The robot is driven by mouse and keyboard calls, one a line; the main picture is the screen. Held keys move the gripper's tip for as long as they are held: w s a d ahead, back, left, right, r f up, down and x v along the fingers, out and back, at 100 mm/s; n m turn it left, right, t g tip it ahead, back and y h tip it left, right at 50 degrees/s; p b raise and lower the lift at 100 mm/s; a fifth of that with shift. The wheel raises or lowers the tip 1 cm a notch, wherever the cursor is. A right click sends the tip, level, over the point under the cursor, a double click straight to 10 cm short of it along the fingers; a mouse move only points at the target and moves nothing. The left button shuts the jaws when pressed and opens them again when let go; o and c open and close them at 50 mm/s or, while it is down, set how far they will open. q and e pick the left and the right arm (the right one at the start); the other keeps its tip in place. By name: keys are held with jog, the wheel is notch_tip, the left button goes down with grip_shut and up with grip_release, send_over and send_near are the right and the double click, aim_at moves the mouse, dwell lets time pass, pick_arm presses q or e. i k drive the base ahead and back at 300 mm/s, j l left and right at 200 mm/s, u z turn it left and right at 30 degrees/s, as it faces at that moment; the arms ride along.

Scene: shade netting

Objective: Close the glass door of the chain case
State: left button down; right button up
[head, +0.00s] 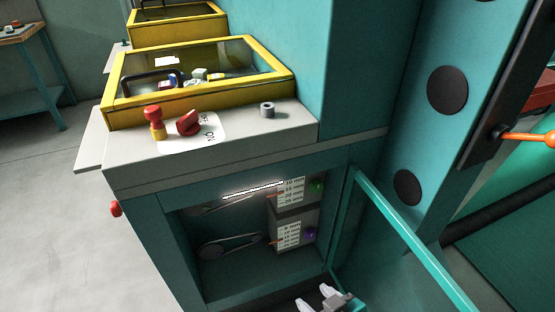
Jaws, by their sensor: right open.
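The chain case (180,262) is the teal box under the grey worktop. Its front opening is uncovered and shows chains or belts and size labels inside. The glass door (414,243) has a teal frame and stands swung open to the right of the opening. Its lower part runs out of the picture. My right gripper (318,297) is at the bottom edge, in front of the lower part of the case and left of the door frame. Its jaws are open and empty, and it seems apart from the door. My left gripper is out of view.
On the worktop are a red and yellow button (154,122), a red rotary switch (188,122), a grey ring (267,109) and a yellow-framed glass lid (200,75). An orange-tipped lever (525,138) is at the right. Open floor (50,220) lies to the left.

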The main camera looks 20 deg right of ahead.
aim_at(456, 293)
jog(key=k+z, duration=0.15)
jog(key=z, duration=0.15)
jog(key=k+l+z, duration=0.1)
jog(key=z, duration=0.2)
jog(key=k+l+z, duration=0.2)
jog(key=l+z, duration=0.15)
jog(key=l, duration=0.15)
jog(key=i+u, duration=0.1)
jog(key=u, duration=0.2)
